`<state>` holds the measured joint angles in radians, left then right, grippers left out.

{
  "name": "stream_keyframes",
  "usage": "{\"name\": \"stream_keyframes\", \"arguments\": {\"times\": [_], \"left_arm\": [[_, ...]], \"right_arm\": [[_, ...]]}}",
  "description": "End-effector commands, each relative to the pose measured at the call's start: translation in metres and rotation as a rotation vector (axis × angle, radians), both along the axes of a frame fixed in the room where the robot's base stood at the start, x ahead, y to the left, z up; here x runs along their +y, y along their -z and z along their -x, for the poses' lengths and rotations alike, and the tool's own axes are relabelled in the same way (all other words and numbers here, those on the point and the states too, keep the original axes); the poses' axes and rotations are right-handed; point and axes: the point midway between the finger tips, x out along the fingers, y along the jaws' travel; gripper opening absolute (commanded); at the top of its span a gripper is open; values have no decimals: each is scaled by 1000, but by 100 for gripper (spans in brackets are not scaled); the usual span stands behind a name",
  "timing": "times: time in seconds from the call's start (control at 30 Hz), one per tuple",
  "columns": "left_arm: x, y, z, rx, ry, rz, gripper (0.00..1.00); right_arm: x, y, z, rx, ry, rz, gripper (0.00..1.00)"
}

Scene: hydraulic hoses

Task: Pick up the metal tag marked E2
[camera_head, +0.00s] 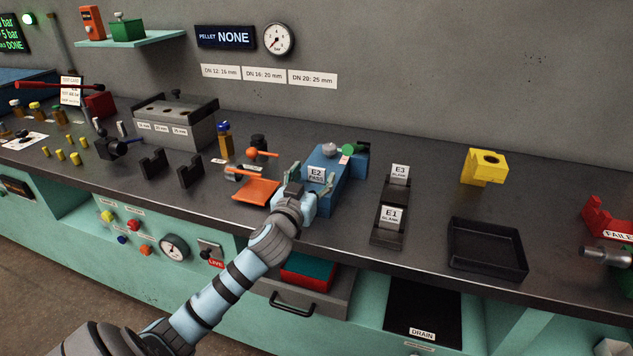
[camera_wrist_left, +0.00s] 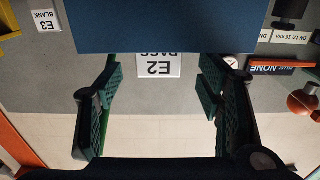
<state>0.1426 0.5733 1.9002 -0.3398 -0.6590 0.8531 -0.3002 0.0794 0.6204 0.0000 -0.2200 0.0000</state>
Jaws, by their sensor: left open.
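The E2 tag (camera_head: 316,175) is a small white plate reading "E2 PASS". It stands at the near end of a blue machine (camera_head: 345,178) on the bench. In the left wrist view the tag (camera_wrist_left: 158,66) appears upside down, between the two fingers and partly hidden by a blue block at the top. My left gripper (camera_head: 303,188) is open and empty, just in front of the tag. In its wrist view the fingers stand on either side of the tag, with gaps between. I cannot tell the remaining distance in depth. My right gripper is not in view.
A rack to the right holds the E3 (camera_head: 400,171) and E1 (camera_head: 390,216) tags, both marked blank. An orange plate (camera_head: 256,191) lies left of my gripper. A black tray (camera_head: 487,250) and a yellow block (camera_head: 486,165) stand further right, with bare bench between them.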

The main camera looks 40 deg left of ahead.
Motion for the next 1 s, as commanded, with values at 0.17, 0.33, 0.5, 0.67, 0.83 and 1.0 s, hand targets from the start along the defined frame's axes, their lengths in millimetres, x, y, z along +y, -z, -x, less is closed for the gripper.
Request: {"name": "stream_keyframes", "arguments": {"times": [0.17, 0.33, 0.5, 0.67, 0.83, 1.0], "left_arm": [[8, -1, -27, 0, 0, 1, 61], [9, -1, -29, 1, 1, -1, 61], [9, -1, -28, 1, 1, -1, 38], [9, -1, -28, 1, 1, -1, 13], [9, -1, -28, 1, 1, -1, 4], [9, -7, -28, -1, 1, -1, 4]], "right_arm": [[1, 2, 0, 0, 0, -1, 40], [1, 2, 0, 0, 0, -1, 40], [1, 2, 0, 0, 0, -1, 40], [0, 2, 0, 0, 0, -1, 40], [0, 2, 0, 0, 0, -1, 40], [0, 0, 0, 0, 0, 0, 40]]}}
